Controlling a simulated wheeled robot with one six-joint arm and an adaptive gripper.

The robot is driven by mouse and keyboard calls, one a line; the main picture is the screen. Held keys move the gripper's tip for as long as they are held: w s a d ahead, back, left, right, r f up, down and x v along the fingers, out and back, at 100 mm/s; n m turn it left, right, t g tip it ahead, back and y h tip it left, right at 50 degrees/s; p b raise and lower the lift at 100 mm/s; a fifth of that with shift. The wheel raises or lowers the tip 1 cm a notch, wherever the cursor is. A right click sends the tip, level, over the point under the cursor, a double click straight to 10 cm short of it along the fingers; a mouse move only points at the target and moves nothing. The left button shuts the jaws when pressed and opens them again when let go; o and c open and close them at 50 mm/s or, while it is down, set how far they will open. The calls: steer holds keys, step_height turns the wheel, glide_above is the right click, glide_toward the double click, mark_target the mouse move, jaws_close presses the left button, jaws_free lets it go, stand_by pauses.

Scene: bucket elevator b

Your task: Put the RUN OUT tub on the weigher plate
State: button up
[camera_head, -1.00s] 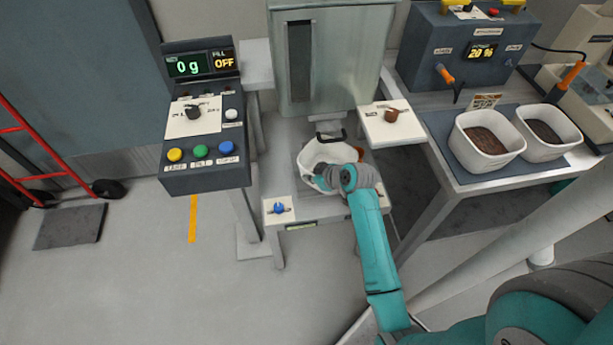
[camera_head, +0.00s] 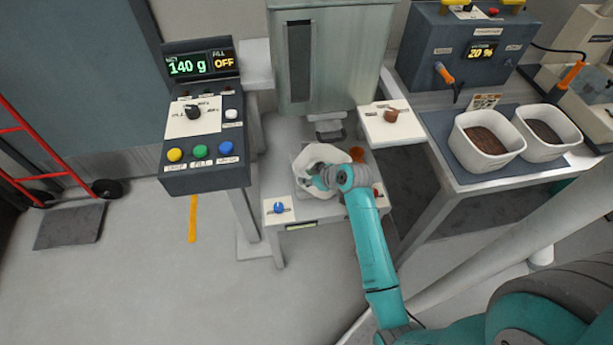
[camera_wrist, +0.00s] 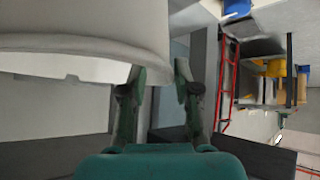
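A white tub (camera_head: 318,154), its label not readable, is at the weigher plate under the hopper spout in the head view. It looks tilted, and its contact with the plate is hidden. My gripper (camera_head: 322,180) is at the tub's near right side. The weigher display (camera_head: 188,66) reads 140 g, and the fill display (camera_head: 222,60) reads OFF.
The hopper (camera_head: 330,55) and its spout stand just behind the tub. A white box with a knob (camera_head: 390,125) is close on the right. Two filled white tubs (camera_head: 487,160) (camera_head: 568,150) stand on the right bench. The control panel (camera_head: 205,150) is at left.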

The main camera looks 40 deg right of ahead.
steer(key=v, duration=1.1)
steer(key=s+a+f+m+t+h, duration=0.2)
steer(key=s+a+f+m, duration=0.15)
steer(key=s+a, duration=1.1)
steer(key=s+a+r+t, duration=0.1)
steer(key=s+a+r, duration=0.3)
steer(key=s+r, duration=0.2)
steer(key=s+a+r+n+t+y, duration=0.1)
steer(key=s+a+r+t, duration=0.1)
steer(key=s+r, duration=0.5)
steer(key=s+a, duration=0.1)
steer(key=s, duration=0.1)
steer(key=shift+s+a+t+y, duration=0.3)
steer(key=shift+a, duration=0.05)
